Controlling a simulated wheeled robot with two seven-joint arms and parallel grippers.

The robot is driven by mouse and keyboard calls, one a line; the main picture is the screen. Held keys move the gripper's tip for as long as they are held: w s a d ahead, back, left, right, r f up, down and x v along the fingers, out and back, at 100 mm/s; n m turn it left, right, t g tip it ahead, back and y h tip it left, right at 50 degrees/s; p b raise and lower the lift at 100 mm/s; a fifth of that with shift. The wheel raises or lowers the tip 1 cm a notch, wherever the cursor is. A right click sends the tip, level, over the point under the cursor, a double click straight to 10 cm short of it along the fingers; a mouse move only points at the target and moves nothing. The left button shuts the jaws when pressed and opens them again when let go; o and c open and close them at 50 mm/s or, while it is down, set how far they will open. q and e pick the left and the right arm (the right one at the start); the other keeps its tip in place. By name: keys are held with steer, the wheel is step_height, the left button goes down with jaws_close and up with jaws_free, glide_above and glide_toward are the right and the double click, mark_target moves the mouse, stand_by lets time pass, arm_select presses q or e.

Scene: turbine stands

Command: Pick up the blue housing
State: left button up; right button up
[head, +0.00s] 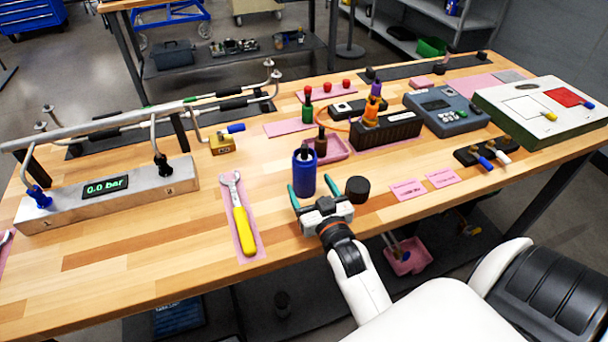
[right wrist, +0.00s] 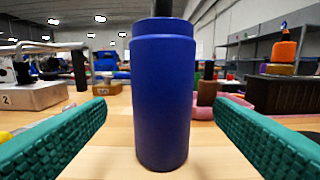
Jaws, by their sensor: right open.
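The blue housing (head: 304,173) is an upright blue cylinder with a narrower collar, standing on the wooden workbench (head: 180,240). A dark rod rises from its top. In the right wrist view the housing (right wrist: 162,95) fills the middle, between the two green textured fingers. My right gripper (head: 314,186) is open, low over the bench at the near side of the housing. In the wrist view there is a gap on both sides between the fingers and the housing (right wrist: 170,130). My left gripper is not in view.
A black cap (head: 357,189) stands just right of the housing. A yellow-handled wrench (head: 241,222) lies on a pink mat to the left. A pink tray (head: 331,149) is behind. A pressure block reading 0.0 bar (head: 110,193) is at left. Bare wood lies in front.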

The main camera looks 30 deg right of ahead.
mark_target(307, 180)
steer(key=shift+w+d, duration=0.15)
steer(key=shift+w, duration=0.5)
steer(key=shift+w+d+f, duration=0.1)
steer(key=shift+w, duration=0.15)
steer(key=p+x, duration=0.1)
steer(key=x, duration=0.3)
steer(key=shift+w+d+p, duration=0.1)
steer(key=shift+w+p, duration=0.05)
steer(key=shift+p, duration=0.15)
steer(key=shift+w+d+f, duration=0.15)
steer(key=shift+w, duration=0.3)
steer(key=shift+s, duration=0.1)
steer(key=c, duration=0.3)
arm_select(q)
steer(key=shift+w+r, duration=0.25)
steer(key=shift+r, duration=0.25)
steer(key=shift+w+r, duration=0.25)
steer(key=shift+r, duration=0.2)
arm_select(e)
steer(key=c, duration=1.1)
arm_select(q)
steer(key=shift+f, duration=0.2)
arm_select(e)
step_height(307, 180, up, 10)
